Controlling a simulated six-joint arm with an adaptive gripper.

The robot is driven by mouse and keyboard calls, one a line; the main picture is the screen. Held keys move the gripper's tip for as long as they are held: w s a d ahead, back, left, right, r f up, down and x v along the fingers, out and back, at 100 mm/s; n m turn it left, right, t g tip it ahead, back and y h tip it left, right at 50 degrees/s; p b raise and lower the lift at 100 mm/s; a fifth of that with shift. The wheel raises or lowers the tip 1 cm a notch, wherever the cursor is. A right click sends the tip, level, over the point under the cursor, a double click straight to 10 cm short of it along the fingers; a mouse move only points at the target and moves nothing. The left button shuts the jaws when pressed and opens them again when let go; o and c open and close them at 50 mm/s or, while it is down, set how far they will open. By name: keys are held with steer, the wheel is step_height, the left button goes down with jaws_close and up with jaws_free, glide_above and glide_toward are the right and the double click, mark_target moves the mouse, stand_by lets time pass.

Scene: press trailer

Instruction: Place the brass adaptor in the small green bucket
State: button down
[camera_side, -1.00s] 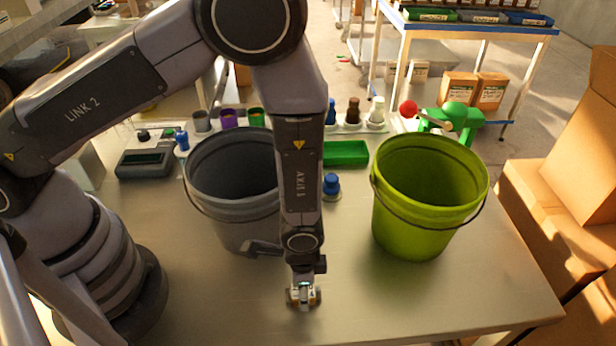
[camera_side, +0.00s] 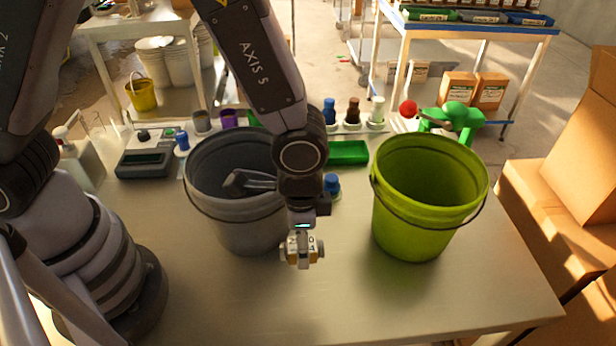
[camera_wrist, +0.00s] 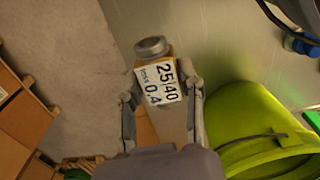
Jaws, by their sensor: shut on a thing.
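My gripper (camera_side: 301,243) is shut on the brass adaptor (camera_side: 312,251), above the table and in front of the grey bucket. The wrist view shows my gripper (camera_wrist: 161,98) with a finger on each side of the adaptor (camera_wrist: 150,46), which has a round grey end and a white label reading 25/40 and 0,4. The yellow-green bucket (camera_side: 415,225) stands upright to the right of my gripper, with its top open and its wire handle hanging at the front. It also shows at the lower right of the wrist view (camera_wrist: 250,120).
A grey bucket (camera_side: 240,225) stands behind and left of my gripper. A green tray (camera_side: 348,153) and a blue-capped item (camera_side: 332,185) lie between the buckets. A meter (camera_side: 145,160) stands at the back left. The front of the table (camera_side: 400,300) is clear.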

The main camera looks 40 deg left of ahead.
steer(key=r, duration=0.9)
steer(key=shift+w+d+r, duration=0.2)
steer(key=shift+w+r, duration=0.1)
steer(key=shift+r, duration=0.05)
steer(key=w+d+m, duration=0.3)
steer(key=w+m, duration=0.6)
steer(key=w, duration=0.2)
steer(key=w+d+m, duration=0.4)
steer(key=w+m, duration=0.4)
steer(key=w, duration=0.3)
steer(key=shift+m, duration=0.6)
steer(key=f, duration=1.8)
steer(key=shift+a+f, duration=0.2)
steer(key=shift+f, duration=2.45)
steer(key=shift+f, duration=0.15)
steer(key=c, duration=1)
jaws_free()
